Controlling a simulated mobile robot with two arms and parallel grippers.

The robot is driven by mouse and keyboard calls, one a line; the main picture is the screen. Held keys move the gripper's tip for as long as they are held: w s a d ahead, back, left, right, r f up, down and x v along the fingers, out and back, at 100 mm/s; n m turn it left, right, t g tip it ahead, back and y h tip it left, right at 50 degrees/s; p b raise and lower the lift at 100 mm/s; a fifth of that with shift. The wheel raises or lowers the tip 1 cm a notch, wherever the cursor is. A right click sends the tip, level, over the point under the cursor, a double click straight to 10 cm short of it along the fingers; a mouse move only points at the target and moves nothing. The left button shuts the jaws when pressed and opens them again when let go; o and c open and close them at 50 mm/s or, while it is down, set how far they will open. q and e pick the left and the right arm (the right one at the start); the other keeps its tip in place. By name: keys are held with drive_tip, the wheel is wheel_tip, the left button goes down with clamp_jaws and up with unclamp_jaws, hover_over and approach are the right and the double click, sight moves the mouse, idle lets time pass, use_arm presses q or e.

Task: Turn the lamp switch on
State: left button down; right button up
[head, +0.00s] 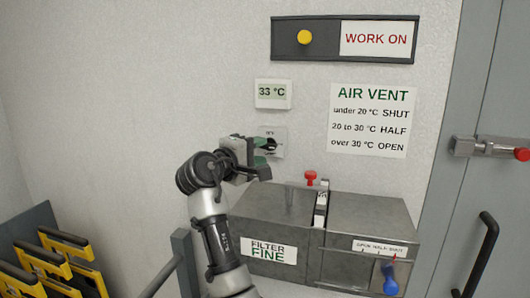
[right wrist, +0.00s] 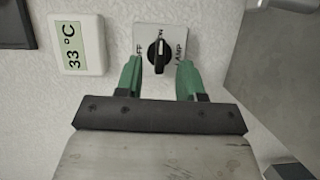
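The lamp switch (right wrist: 158,55) is a black rotary knob with a light mark, on a pale square plate (right wrist: 175,29) on the wall. In the right wrist view its mark points to the picture's top; the small position labels are hard to read. In the head view the plate (head: 279,135) is partly covered by my right gripper (head: 261,153). The right gripper's two green fingers are apart and empty. In the right wrist view the gripper (right wrist: 160,78) has its fingertips on either side of the knob's lower end; contact cannot be told. My left gripper is not in view.
A thermostat (head: 272,94) reading 33 °C sits just above the switch. An AIR VENT sign (head: 372,120) is to the right, a WORK ON panel (head: 290,50) above. A grey filter box (head: 262,215) with red and blue handles juts out below. A door (head: 465,210) stands right.

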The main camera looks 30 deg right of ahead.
drive_tip(key=b+v, duration=0.1)
drive_tip(key=v, duration=0.6)
drive_tip(key=shift+a+b, duration=0.25)
drive_tip(key=shift+b, duration=0.1)
